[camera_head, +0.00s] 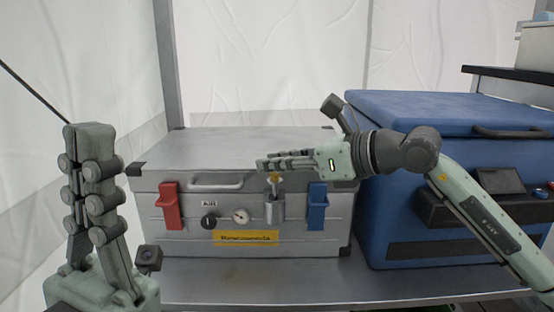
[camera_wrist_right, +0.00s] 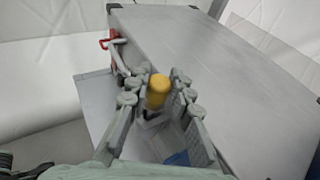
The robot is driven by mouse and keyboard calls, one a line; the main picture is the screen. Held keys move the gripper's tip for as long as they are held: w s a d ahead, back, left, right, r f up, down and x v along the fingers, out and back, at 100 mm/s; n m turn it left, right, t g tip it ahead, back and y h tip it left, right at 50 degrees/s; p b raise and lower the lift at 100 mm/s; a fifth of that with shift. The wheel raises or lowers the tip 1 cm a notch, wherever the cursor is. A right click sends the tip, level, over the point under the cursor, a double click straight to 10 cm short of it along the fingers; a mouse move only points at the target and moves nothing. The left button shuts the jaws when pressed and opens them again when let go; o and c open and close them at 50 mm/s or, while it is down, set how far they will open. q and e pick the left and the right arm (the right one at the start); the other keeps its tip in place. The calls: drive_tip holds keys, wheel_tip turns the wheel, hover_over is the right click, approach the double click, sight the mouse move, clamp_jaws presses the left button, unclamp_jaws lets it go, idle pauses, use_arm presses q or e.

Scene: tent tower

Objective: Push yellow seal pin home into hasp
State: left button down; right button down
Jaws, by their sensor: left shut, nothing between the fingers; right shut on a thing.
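The yellow seal pin (camera_wrist_right: 158,92) shows its rounded head between the fingers of my right gripper (camera_wrist_right: 160,88) in the right wrist view. In the head view, a small bit of yellow (camera_head: 275,177) shows just below my right gripper (camera_head: 262,163), which reaches in from the right and is shut on the pin. A grey metal fitting on the case front, which looks like the hasp (camera_head: 275,208), stands right below the yellow. How deep the pin sits I cannot tell. My left gripper (camera_head: 90,128) points up at the left, shut and empty, away from the case.
The silver case (camera_head: 180,235) stands on a metal table (camera_head: 300,285). A red latch (camera_head: 168,206) and a blue latch (camera_head: 317,208) flank its front, with a knob, a gauge and a yellow label between. A large blue box (camera_head: 400,210) stands close on the right.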

drive_tip(key=shift+f, duration=0.65)
drive_tip(key=shift+r, duration=0.15)
drive_tip(key=shift+a+r+p, duration=0.1)
drive_tip(key=shift+r+p, duration=0.25)
drive_tip(key=shift+p, duration=0.1)
drive_tip(key=shift+r+p, duration=0.55)
drive_tip(key=shift+r, duration=0.4)
idle(0.8)
drive_tip(key=shift+f+b, duration=0.15)
drive_tip(key=shift+b, duration=0.2)
drive_tip(key=shift+f+b, duration=0.8)
drive_tip(key=shift+f, duration=0.3)
drive_tip(key=shift+f, duration=0.15)
